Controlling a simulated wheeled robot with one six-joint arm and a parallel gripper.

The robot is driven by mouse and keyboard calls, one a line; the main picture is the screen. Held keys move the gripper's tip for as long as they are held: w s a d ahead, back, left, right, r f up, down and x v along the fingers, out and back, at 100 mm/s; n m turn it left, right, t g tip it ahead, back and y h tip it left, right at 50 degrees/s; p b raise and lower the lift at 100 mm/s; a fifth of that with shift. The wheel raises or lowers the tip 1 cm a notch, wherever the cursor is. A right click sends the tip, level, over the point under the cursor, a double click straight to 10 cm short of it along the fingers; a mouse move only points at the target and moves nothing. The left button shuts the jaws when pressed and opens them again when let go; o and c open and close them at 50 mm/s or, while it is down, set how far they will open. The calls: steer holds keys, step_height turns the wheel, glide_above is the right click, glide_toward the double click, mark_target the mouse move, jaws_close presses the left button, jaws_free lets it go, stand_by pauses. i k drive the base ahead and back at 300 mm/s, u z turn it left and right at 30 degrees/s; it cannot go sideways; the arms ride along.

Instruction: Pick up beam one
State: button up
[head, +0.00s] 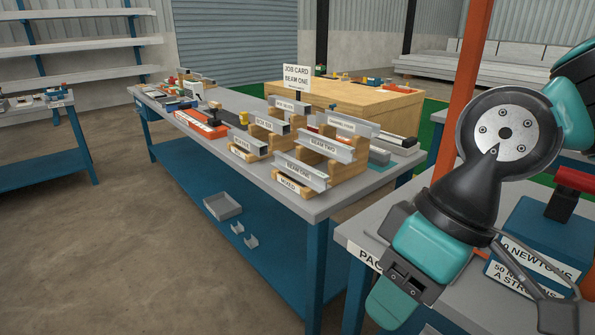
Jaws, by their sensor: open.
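Beam one (300,170) is a pale grey metal bar labelled "BEAM ONE". It lies near the front of a stepped wooden rack (345,172) on the grey-topped bench. A bar labelled "BEAM TWO" (324,146) lies a step higher behind it. A card reading "JOB CARD BEAM ONE" (296,77) stands behind the racks. My gripper (475,305) is at the lower right, open, well to the right of the beam and apart from it. Nothing shows between its fingers.
A second stepped rack (262,140) with more bars stands just left. The bench (240,180) carries several tools further back. An orange post (462,90) rises between the bench and my arm. A side table with blue boxes (545,235) lies behind my arm. Open floor (130,240) spreads at left.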

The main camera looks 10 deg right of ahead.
mark_target(314, 178)
steer(key=k, duration=0.6)
steer(key=u, duration=0.55)
steer(key=i, duration=0.5)
steer(key=u, duration=0.5)
steer(key=i, duration=1.65)
steer(key=z, duration=0.8)
